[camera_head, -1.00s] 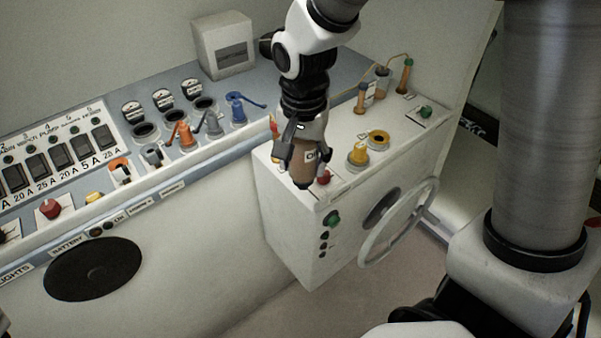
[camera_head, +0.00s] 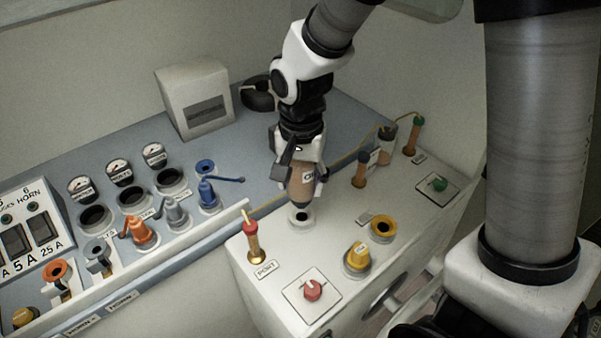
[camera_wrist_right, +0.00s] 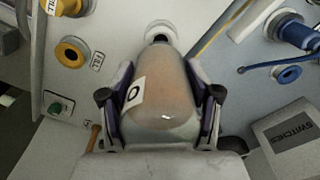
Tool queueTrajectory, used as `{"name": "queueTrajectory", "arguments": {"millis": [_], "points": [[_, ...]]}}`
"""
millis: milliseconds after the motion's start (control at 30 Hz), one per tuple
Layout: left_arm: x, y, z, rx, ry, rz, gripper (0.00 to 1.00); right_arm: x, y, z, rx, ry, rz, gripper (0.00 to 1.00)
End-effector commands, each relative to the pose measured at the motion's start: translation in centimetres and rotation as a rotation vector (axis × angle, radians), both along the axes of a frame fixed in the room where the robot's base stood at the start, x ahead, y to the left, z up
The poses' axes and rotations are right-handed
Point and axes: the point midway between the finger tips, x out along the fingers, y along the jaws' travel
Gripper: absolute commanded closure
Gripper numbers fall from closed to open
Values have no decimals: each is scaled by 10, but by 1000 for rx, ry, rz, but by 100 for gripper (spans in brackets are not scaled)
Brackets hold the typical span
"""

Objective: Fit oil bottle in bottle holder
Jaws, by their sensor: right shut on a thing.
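The oil bottle (camera_head: 304,190) is brown with a white label, and its narrow dark end points down. My right gripper (camera_head: 301,175) is shut around its sides. In the right wrist view, the bottle (camera_wrist_right: 165,95) lies between the two fingers of the gripper (camera_wrist_right: 160,105). The bottle holder, seemingly the white ring (camera_head: 301,218) on the white console, is just under the bottle's end. It also shows in the right wrist view (camera_wrist_right: 161,31), past the bottle's tip. I cannot tell whether tip and ring touch. My left gripper is not in view.
A red-topped brass post (camera_head: 252,242) stands left of the ring on the console (camera_head: 330,245). A yellow ring (camera_head: 383,229), a yellow knob (camera_head: 357,258) and a red knob (camera_head: 313,290) are nearby. Blue, grey and orange valves line the left panel, with a white box (camera_head: 195,97) behind.

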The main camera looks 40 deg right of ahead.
Motion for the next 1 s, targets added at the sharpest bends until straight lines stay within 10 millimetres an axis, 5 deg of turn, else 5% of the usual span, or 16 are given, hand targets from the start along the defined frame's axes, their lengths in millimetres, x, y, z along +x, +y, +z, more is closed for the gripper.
{"name": "queueTrajectory", "arguments": {"millis": [1000], "points": [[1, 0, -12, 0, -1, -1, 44, 0, 0, -50, 1, 1, 0, 86]]}}
